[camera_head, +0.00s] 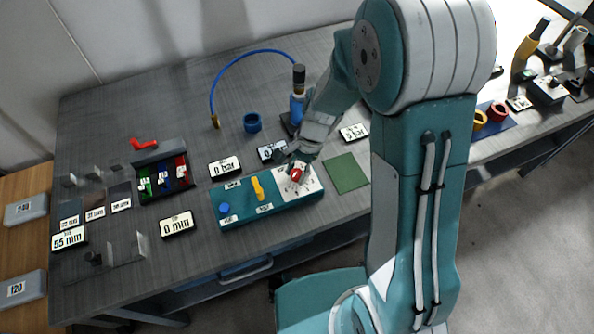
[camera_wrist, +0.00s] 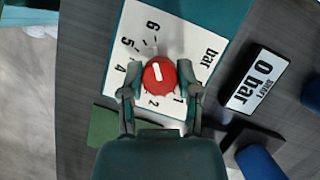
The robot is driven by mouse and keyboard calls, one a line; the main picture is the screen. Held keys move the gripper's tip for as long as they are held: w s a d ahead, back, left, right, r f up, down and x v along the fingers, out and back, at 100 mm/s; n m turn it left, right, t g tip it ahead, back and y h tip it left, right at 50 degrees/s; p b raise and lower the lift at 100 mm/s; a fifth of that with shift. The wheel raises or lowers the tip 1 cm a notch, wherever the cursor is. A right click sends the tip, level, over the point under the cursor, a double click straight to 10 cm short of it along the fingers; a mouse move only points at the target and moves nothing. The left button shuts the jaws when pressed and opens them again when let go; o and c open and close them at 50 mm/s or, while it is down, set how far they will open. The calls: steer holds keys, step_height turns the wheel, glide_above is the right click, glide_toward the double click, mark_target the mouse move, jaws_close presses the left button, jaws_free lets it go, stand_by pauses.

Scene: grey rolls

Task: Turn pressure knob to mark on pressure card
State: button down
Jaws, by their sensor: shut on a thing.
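The red pressure knob (camera_head: 297,174) sits on the white dial plate (camera_head: 312,185) at the right end of the teal panel (camera_head: 240,207). In the wrist view the knob (camera_wrist: 159,76) has a white stripe pointing roughly towards the 6 on the dial. My gripper (camera_wrist: 160,91) is shut on the knob, one finger on each side; the fingers hide part of the scale, including the 3. A card (camera_head: 354,132) right of my gripper reads a bar value, perhaps 5 bar. Another card (camera_head: 272,151) behind the panel reads 0 bar in the wrist view (camera_wrist: 258,81).
A yellow lever (camera_head: 258,188) and a blue button (camera_head: 224,208) are on the same panel. A blue bottle-like part (camera_head: 297,107) stands close behind my gripper, beside a blue ring (camera_head: 252,122). A green mat (camera_head: 346,173) lies bare to the right.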

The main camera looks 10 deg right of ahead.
steer(key=n+h, duration=0.1)
steer(key=n, duration=0.2)
steer(key=n+g+h, duration=0.1)
steer(key=n, duration=0.2)
steer(key=shift+a+n+g, duration=0.1)
steer(key=shift+n+g, duration=0.2)
stand_by(0.3)
steer(key=shift+c, duration=1.5)
jaws_free()
steer(key=shift+f, duration=0.1)
steer(key=v, duration=1.2)
steer(key=shift+a, duration=0.2)
